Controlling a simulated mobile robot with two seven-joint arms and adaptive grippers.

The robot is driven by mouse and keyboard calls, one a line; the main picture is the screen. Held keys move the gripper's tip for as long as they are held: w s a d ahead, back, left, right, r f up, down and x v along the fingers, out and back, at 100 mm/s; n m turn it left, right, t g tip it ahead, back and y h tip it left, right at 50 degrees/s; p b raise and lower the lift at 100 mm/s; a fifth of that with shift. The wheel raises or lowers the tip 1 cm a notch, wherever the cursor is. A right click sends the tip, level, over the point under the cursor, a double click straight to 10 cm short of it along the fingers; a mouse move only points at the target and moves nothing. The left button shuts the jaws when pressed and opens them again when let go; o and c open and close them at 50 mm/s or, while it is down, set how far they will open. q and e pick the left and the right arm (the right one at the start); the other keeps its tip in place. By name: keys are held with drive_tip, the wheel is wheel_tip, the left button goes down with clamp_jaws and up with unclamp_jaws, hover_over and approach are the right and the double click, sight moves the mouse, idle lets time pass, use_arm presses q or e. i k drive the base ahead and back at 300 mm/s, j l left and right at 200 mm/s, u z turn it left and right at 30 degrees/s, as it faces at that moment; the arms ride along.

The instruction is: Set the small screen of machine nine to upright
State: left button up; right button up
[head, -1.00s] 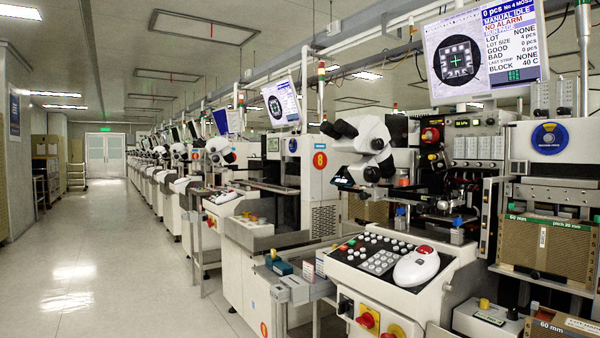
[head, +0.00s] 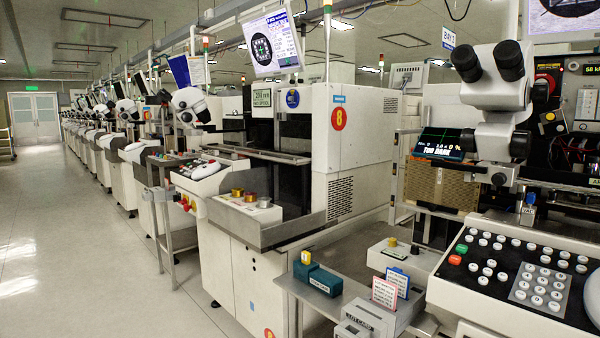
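A small dark screen (head: 440,144) with coloured lines and the words "TOO DARK" sits below the white microscope (head: 496,78) of the nearest machine, at the right of the head view. The screen looks tilted back rather than upright, its top edge farther right than its bottom edge. No number shows on this machine; the neighbour to its left (head: 358,180) carries a red disc with an 8. The keypad panel (head: 520,275) of the nearest machine is in front, below the screen. Neither of my grippers is in view.
A grey side shelf (head: 340,295) with a green block (head: 326,281), a lot card box (head: 372,318) and small cards juts out between the two machines. A row of machines runs back to the left. The aisle floor (head: 70,250) at the left is clear.

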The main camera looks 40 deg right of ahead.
sight(441, 144)
drive_tip(key=i+j+z, duration=0.1)
drive_tip(key=i+z, duration=0.25)
drive_tip(key=i+j+z, duration=0.2)
drive_tip(key=i+z, duration=0.2)
drive_tip(key=i+j+z, duration=0.55)
drive_tip(key=z, duration=0.15)
drive_tip(key=i+j+z, duration=0.15)
drive_tip(key=j+z, duration=0.2)
drive_tip(key=i+j+z, duration=0.15)
drive_tip(key=z, duration=0.2)
drive_tip(key=j, duration=0.1)
